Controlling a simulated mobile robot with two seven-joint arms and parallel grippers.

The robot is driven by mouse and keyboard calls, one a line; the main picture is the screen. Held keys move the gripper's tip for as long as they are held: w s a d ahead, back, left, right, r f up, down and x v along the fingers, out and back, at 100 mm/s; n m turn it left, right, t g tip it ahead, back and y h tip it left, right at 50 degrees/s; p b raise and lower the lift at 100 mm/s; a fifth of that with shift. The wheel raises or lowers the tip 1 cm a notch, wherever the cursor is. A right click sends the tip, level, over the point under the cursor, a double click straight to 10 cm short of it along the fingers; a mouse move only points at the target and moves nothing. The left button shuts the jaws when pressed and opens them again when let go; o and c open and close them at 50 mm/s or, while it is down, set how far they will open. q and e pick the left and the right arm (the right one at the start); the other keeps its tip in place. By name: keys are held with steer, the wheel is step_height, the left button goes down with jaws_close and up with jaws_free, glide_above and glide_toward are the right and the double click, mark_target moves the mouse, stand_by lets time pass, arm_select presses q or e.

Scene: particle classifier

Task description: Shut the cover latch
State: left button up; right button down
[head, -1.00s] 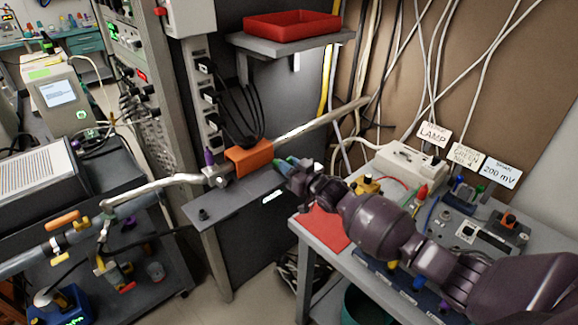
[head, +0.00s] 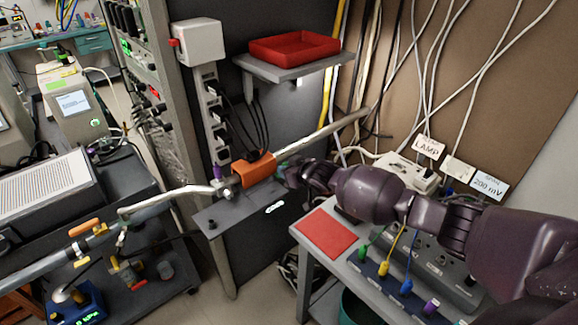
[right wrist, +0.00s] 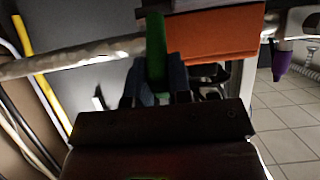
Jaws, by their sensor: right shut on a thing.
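An orange cover (head: 253,170) sits over the pale metal tube (head: 310,135) above a small grey shelf. In the right wrist view the orange cover (right wrist: 214,35) fills the upper middle. A green latch handle (right wrist: 156,40) stands at its left edge there. My right gripper (head: 286,172) is at the right end of the cover in the head view. In the right wrist view the blue fingers of my right gripper (right wrist: 159,80) are shut on the green handle. The latch's catch is hidden, so I cannot tell whether it is fastened. My left gripper is out of view.
A grey bench (head: 312,262) with a red mat (head: 325,234) and coloured plugs lies under my right arm. A red tray (head: 294,47) sits on a shelf above the tube. A purple-tipped part (right wrist: 282,58) hangs beside the cover. Cables hang behind.

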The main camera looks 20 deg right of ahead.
steer(key=shift+w+a+r+g+h+p, duration=0.1)
steer(key=shift+w+r+g+h+p, duration=0.25)
steer(key=shift+g+p, duration=0.55)
steer(key=c, duration=1)
jaws_free()
steer(key=shift+w, duration=0.1)
steer(key=shift+c, duration=0.2)
steer(key=v, duration=1.1)
steer(key=shift+w, duration=0.1)
steer(key=shift+c, duration=0.3)
